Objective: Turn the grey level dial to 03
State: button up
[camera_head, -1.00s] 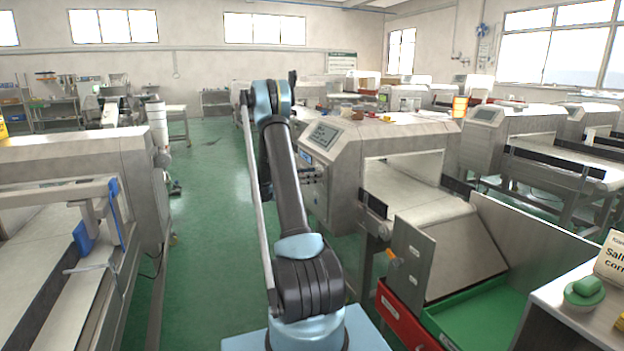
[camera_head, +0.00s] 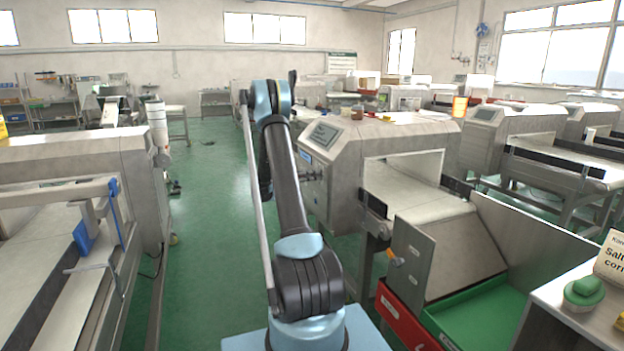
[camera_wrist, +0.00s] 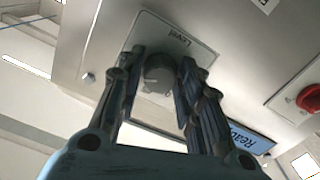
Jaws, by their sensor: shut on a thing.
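The grey level dial (camera_wrist: 159,72) sits on a light plate marked "Level" (camera_wrist: 181,29) in the wrist view. My gripper (camera_wrist: 160,78) has one finger on each side of the dial and is shut on it. The fingers and the dial's own shading hide any number or pointer, so its setting cannot be read. In the head view the dial is hidden behind my arm at the left face of the metal detector (camera_head: 345,185).
A red knob (camera_wrist: 310,98) on its own plate lies right of the dial in the wrist view, with a blue label (camera_wrist: 250,138) below. A sloped screen (camera_head: 324,134) tops the detector's corner. A green tray (camera_head: 480,322) stands at front right. Green floor (camera_head: 215,220) is open left of my arm.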

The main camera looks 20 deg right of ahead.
jog(key=shift+w+f+n, duration=0.1)
jog(key=shift+n, duration=7.1)
jog(key=shift+f+n, duration=0.1)
jog(key=shift+n, duration=7.1)
jog(key=o, duration=1.1)
jog(key=shift+a, duration=0.1)
jog(key=a, duration=1.2)
jog(key=shift+s, duration=0.2)
jog(key=shift+d, duration=0.1)
